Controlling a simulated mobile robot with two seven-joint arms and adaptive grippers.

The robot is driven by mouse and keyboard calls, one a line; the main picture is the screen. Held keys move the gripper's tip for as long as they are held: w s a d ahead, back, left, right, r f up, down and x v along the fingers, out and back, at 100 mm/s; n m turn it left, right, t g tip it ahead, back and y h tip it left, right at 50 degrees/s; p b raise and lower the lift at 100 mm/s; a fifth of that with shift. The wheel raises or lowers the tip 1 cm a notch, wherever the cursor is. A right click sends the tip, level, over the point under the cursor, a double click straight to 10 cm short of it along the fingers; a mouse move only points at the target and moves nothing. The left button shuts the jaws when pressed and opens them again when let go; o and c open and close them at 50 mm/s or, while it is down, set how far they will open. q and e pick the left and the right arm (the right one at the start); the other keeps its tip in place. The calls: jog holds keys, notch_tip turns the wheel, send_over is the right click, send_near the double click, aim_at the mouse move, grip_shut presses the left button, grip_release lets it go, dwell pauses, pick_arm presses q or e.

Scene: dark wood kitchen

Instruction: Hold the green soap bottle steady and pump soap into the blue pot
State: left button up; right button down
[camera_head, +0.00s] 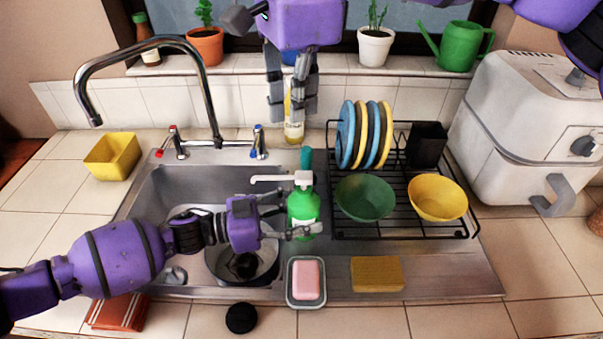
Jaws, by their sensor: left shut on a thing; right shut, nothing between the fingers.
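The green soap bottle (301,206) with a white pump head (303,179) stands upright at the right edge of the sink. Its spout points left over the basin. My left gripper (293,216) is shut on the bottle's body from the left. My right gripper (289,110) is shut and empty, pointing down above and behind the pump, apart from it. A round metal pot (268,262) sits in the sink, partly hidden by my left gripper; it looks grey with a dark middle. A bit of blue (289,57) shows on the sill behind my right gripper.
A faucet (207,90) arches at left. A dish rack (400,226) with plates and bowls stands right of the bottle. A pink soap bar (307,279) in a dish and a yellow sponge (377,273) lie in front. A yellow bottle (294,128) stands behind my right gripper.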

aim_at(300, 175)
jog(key=r+n, duration=0.1)
jog(key=n, duration=0.7)
jog(key=r+n, duration=0.1)
jog(key=n, duration=0.4)
jog(key=shift+d+r, duration=0.3)
jog(key=shift+r, duration=0.05)
jog(key=shift+f, duration=0.1)
notch_tip(300, 175, down, 14)
jog(key=shift+r, duration=0.1)
